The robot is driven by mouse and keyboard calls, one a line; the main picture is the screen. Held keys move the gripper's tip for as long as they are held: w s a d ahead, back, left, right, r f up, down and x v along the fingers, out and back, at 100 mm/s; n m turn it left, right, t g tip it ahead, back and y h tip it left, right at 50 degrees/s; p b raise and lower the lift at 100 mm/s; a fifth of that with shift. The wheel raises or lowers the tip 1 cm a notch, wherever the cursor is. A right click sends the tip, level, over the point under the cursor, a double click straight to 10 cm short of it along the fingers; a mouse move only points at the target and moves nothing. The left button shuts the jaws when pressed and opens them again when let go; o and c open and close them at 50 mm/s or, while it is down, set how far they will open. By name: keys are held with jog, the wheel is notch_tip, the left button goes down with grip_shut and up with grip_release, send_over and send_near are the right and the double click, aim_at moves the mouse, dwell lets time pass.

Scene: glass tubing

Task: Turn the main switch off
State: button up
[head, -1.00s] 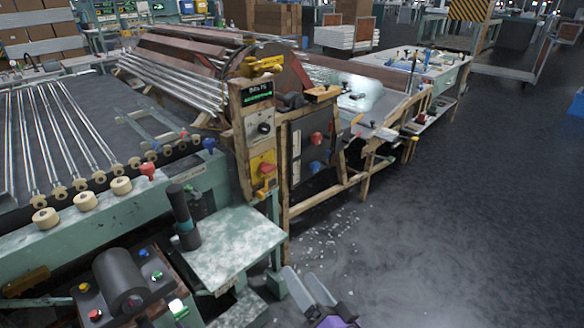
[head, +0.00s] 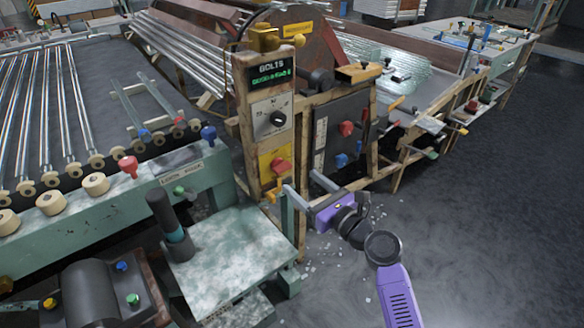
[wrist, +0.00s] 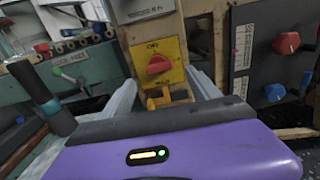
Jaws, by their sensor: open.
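A red rotary switch (head: 281,165) sits on a yellow plate on the front of a wooden post; I take it as the main switch. In the wrist view the red knob (wrist: 158,64) is ahead of my gripper, its handle lying roughly level on the yellow plate (wrist: 176,47). A small orange-yellow part (wrist: 158,98) is just below it. My gripper (head: 300,181), purple with grey fingers, is open and empty. Its fingers point toward the post, a little below and right of the knob in the head view, apart from it. Neither finger visibly touches the knob.
Above the switch are a black dial (head: 278,118) and a green-lettered display (head: 271,73). A dark panel with red and blue knobs (head: 346,129) stands to the right. A pale green side table (head: 228,250) is at lower left. Open floor lies to the right.

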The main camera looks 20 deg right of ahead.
aim_at(285, 170)
jog(key=b+x, duration=0.1)
jog(key=x, duration=0.6)
jog(key=shift+w+a, duration=0.1)
jog(key=shift+a, duration=0.05)
jog(key=c, duration=1.4)
jog(key=shift+o, duration=0.2)
